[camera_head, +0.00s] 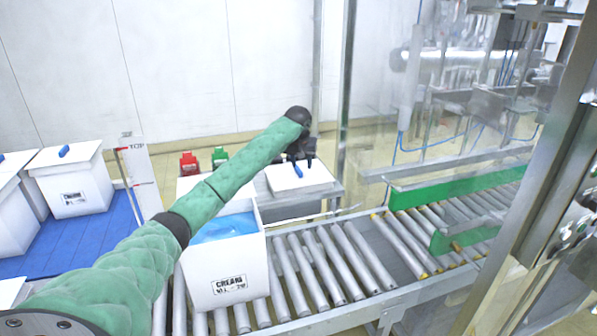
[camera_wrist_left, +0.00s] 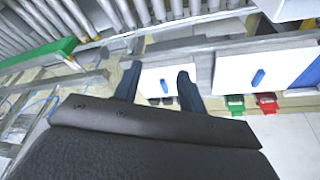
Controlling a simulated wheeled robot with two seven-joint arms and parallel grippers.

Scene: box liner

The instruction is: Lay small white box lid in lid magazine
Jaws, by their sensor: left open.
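A small white box lid (camera_head: 312,181) with a blue handle lies flat on a grey metal stand (camera_head: 272,211) behind the conveyor, which appears to be the lid magazine. My left gripper (camera_head: 301,160) is above this lid, pointing down, with its fingers apart. In the left wrist view the lid (camera_wrist_left: 150,76) and its blue handle show between the two open fingers (camera_wrist_left: 158,86); I cannot tell whether they touch. A second white lid (camera_wrist_left: 240,68) with a blue handle lies beside it, mostly hidden by my arm in the head view. My right gripper is not in view.
An open white box (camera_head: 239,270) with a blue liner stands on the roller conveyor (camera_head: 335,262). Closed white boxes (camera_head: 75,190) stand on a blue surface at left. Red (camera_head: 188,163) and green (camera_head: 219,157) items are behind the stand. A metal post (camera_head: 545,170) rises at right.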

